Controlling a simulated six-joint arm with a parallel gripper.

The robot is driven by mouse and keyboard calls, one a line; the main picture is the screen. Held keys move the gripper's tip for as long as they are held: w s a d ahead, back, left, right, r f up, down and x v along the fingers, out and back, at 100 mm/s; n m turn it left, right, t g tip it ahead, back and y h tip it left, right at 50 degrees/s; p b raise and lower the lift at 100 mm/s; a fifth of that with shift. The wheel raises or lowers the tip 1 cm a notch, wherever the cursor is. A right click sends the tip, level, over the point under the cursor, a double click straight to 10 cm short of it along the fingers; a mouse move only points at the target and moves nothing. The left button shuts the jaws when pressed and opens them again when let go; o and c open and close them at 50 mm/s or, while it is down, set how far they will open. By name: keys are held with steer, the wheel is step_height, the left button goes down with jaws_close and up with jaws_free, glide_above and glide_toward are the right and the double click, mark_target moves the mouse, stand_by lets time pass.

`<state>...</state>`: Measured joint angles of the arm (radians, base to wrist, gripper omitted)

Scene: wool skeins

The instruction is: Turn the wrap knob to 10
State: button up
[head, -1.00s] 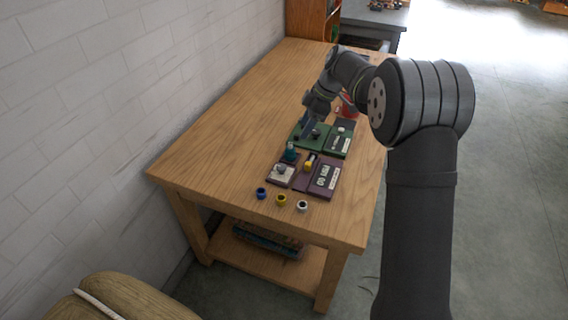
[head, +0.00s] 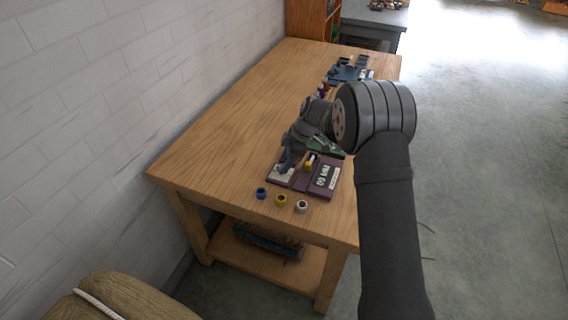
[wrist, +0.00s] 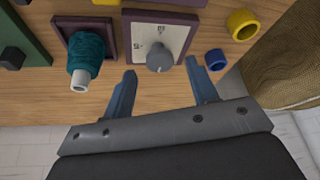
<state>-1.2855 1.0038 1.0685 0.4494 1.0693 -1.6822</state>
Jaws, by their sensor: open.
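The grey round knob (wrist: 160,57) sits on a white dial plate (wrist: 178,35) framed in purple. The plate has small dark marks, too small to read for certain. In the head view the dial plate (head: 279,178) lies at the near left of the purple unit (head: 325,180), with the knob largely hidden by my gripper. My gripper (wrist: 162,82) is open, with one blue-grey finger on each side just short of the knob, apart from it and empty. In the head view my gripper (head: 287,164) is over that corner of the unit.
A teal wool skein (wrist: 85,52) stands on a purple-framed base left of the dial. A blue ring (wrist: 215,60) and a yellow ring (wrist: 242,25) lie to its right. A white ring (head: 302,206) is near the table's front edge. A green unit (wrist: 28,40) is close by.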

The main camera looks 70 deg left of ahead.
steer(key=shift+x, duration=1.05)
steer(key=c, duration=0.9)
steer(key=shift+c, duration=0.2)
